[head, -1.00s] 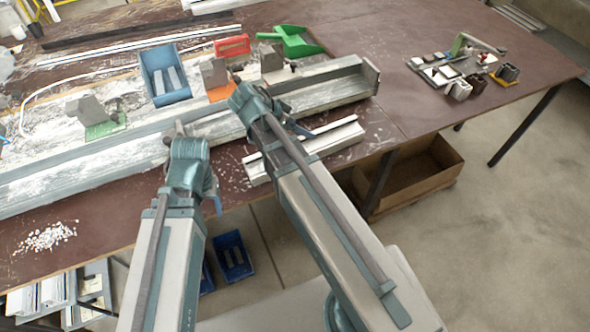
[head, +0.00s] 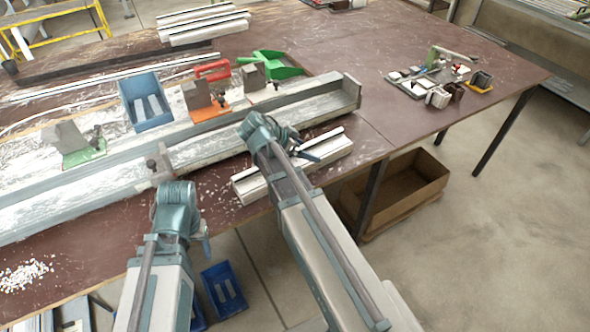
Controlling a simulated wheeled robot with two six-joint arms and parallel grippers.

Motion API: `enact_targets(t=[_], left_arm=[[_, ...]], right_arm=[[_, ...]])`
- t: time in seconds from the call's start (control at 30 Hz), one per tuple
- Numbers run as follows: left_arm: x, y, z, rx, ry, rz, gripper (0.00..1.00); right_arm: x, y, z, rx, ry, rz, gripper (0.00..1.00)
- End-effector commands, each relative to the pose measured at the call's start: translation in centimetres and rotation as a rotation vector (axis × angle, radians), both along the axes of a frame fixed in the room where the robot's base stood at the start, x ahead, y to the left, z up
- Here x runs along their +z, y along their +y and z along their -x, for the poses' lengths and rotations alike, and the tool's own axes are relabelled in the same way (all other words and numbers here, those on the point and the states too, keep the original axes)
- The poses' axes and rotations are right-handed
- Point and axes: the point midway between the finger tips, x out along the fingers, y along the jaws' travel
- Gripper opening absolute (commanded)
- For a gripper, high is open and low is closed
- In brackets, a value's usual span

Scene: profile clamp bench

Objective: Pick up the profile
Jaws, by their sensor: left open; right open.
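A short pale profile (head: 325,150) lies at the front edge of the brown table, in front of the long metal clamp channel (head: 330,100). My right gripper (head: 308,155) is over the profile's middle, partly hidden behind its wrist; it is open, and I cannot tell if it touches the profile. My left gripper (head: 205,228) is open and mostly hidden behind its wrist. It is left of the profile, near the table's front edge, and apart from it.
Clamps with orange (head: 207,110) and green (head: 84,154) bases stand along the channel. A blue bin (head: 146,112), green scoop (head: 275,62) and red-handled tool (head: 212,70) lie behind. A cardboard box (head: 400,205) is under the table.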

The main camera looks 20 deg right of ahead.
Motion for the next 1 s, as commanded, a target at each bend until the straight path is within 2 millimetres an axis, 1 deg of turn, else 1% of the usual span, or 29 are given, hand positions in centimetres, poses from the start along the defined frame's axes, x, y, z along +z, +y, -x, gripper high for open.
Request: enact_targets(t=[0.03, 0.37, 0.47, 0.63, 0.73, 0.97, 1.0], left_arm=[[-0.5, 0.0, 0.0, 0.000, 0.000, 0.000, 0.64], [-0.9, 0.0, 0.0, 0.000, 0.000, 0.000, 0.64], [-1.6, 0.0, 0.0, 0.000, 0.000, 0.000, 0.64], [-3.5, 0.0, 0.0, 0.000, 0.000, 0.000, 0.64], [-4.2, 0.0, 0.0, 0.000, 0.000, 0.000, 0.64], [-4.1, 0.0, 0.0, 0.000, 0.000, 0.000, 0.64], [-4.1, 0.0, 0.0, 0.000, 0.000, 0.000, 0.64]], right_arm=[[-0.5, -0.3, -0.1, -0.001, 0.000, 0.000, 1.00], [-0.9, -0.8, -0.2, 0.000, 0.000, 0.000, 1.00], [-1.7, -1.5, -0.3, -0.002, 0.001, 0.000, 1.00], [-3.5, -3.3, -0.8, -0.003, 0.000, -0.001, 1.00], [-4.2, -4.1, -0.9, -0.001, 0.000, 0.000, 1.00], [-4.1, -4.4, -0.9, 0.001, 0.001, 0.000, 1.00], [-4.1, -4.4, -0.9, 0.001, 0.001, 0.000, 0.98]])
